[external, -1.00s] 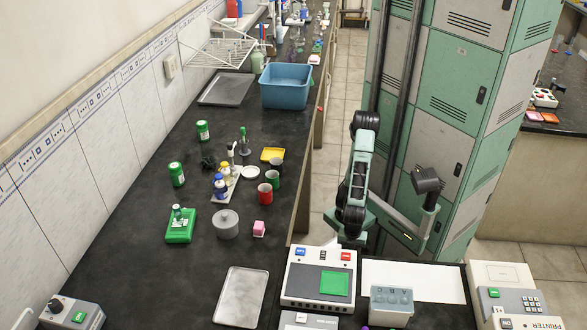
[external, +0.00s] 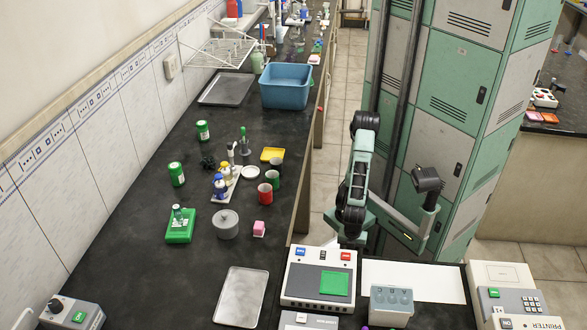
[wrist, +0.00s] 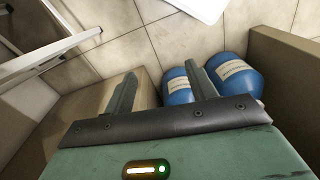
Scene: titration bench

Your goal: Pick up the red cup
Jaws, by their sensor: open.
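The red cup (external: 265,194) stands upright on the dark bench near its right edge, in the external view. A green cup (external: 272,179) and a dark cup (external: 276,165) stand close behind it. My gripper (wrist: 161,88) shows in the wrist view with its two fingers apart and nothing between them. It points at the floor area, and the red cup is not in the wrist view. In the external view my arm is folded beside the bench, to the right of the cup and well apart from it; the fingers cannot be made out there.
A blue tub (external: 286,86) is farther back. Lockers (external: 455,80) rise behind my arm. The wrist view shows blue cylinders (wrist: 235,78) on the floor.

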